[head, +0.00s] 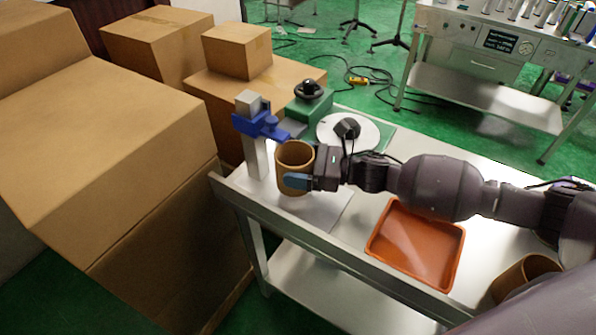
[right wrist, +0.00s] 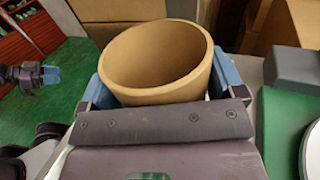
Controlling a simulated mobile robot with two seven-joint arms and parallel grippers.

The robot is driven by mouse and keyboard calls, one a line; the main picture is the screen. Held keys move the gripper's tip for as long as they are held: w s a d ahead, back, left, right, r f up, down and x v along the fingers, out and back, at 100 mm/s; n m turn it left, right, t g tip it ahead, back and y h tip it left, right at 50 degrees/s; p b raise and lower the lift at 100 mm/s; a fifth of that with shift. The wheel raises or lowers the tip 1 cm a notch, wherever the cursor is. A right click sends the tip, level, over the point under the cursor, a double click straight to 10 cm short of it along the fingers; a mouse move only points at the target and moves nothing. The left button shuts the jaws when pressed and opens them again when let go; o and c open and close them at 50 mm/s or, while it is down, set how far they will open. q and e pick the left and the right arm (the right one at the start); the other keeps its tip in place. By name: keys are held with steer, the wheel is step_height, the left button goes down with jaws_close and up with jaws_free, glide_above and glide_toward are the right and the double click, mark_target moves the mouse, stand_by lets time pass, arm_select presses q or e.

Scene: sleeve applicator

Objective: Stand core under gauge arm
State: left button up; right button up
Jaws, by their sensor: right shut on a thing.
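The core, a brown cardboard tube (head: 293,180), is upright between the blue fingers of my right gripper (head: 297,181), which is shut on it. In the right wrist view the tube (right wrist: 155,60) shows its open top, with a finger on each side. The gauge has a grey post (head: 256,155) and a blue gauge arm (head: 268,127) reaching right, its tip close to the tube's upper rim. I cannot tell whether the tube touches the surface below. My left gripper (right wrist: 42,76) shows small at the left of the right wrist view; its opening is unclear.
An orange tray (head: 455,262) lies on the metal table (head: 490,200). Another cardboard tube (head: 525,272) is at the lower right. A green device (head: 309,107) and a white disc with a black knob (head: 366,135) stand behind my right gripper. Large cardboard boxes (head: 110,130) stand left.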

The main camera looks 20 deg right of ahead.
step_height(320, 180, down, 3)
steer(key=shift+r, duration=0.2)
steer(key=shift+f, duration=0.1)
steer(key=shift+f, duration=0.1)
steer(key=o, duration=0.7)
